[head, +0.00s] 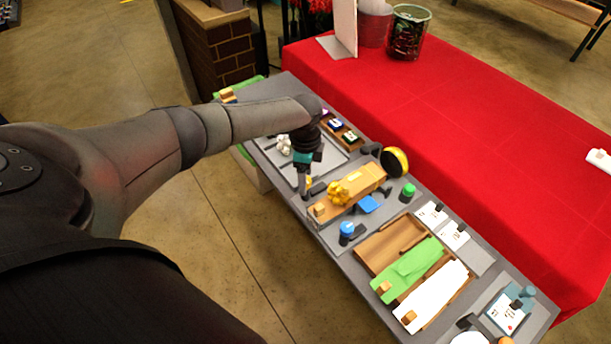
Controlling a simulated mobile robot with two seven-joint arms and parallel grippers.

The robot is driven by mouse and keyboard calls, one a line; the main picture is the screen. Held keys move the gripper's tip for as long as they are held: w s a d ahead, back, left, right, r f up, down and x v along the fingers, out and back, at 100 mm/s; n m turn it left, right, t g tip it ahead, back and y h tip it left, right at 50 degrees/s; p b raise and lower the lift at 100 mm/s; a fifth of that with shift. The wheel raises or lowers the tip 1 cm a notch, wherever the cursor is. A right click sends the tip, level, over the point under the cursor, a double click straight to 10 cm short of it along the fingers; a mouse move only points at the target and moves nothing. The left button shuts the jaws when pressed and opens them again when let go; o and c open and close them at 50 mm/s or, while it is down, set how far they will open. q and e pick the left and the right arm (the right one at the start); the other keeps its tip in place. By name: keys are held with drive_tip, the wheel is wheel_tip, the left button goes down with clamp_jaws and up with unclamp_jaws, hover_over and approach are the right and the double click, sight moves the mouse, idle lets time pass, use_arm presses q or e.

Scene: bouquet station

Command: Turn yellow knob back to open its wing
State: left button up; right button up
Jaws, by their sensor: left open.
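A lobed yellow piece (338,193), which looks like the yellow knob, sits at the left part of a long wooden piece (359,184) on the grey station board. I cannot tell for certain that this wooden piece is the wing, or how far it is turned. My left gripper (306,188) points down just left of the yellow piece. It is open, with no object visible between its fingers, and appears apart from the yellow piece; its fingertips are small and partly hidden. My right gripper is not in view.
A blue knob (347,228) and a green knob (408,190) stand nearby. A yellow-and-black round thing (395,160) stands behind. Green (408,268) and white (432,296) panels lie to the right. The red-covered table (470,120) behind is mostly clear.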

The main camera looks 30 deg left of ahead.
use_arm(q)
drive_tip(key=shift+c, duration=0.2)
drive_tip(key=c, duration=0.3)
clamp_jaws()
